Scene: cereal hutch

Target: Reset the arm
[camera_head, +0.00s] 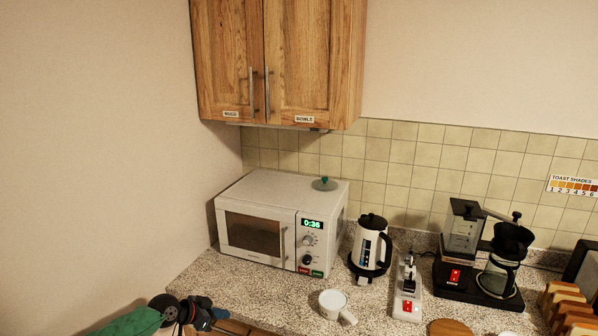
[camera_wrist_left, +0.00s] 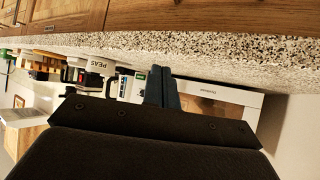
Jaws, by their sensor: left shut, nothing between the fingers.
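My left gripper (camera_head: 204,314) is low at the left of the head view, in front of the counter's front edge and partly cut off by the frame. In the left wrist view its two dark fingers (camera_wrist_left: 161,87) are together with nothing between them. It is apart from the microwave and the mug. My right gripper is not in view.
A speckled counter (camera_head: 228,286) holds a white microwave (camera_head: 262,232) reading 0:36, a kettle (camera_head: 371,247), a white mug (camera_head: 333,303), a power strip (camera_head: 408,290) and a coffee maker (camera_head: 490,262). A shut wooden cabinet (camera_head: 280,62) hangs above. A wall closes the left side.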

